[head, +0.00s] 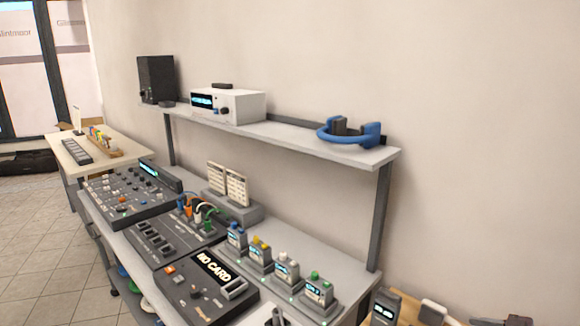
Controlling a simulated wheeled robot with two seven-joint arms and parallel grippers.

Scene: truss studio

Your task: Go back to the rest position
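Neither of my grippers can be made out in the head view. A small dark and light shape (276,317) is cut off by the bottom edge, and I cannot tell what it is. The grey desk (350,273) runs from the left middle to the bottom centre. It carries a mixing console (130,195), a unit with coloured cables (175,238), a panel reading "NO CARD" (205,290) and a row of small devices (287,267).
A raised shelf (290,133) on posts holds a black speaker (157,80), a white box with a display (228,105) and blue headphones (350,133). A side table (75,152) stands left. Open tiled floor (40,250) is at left. More devices (385,308) sit bottom right.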

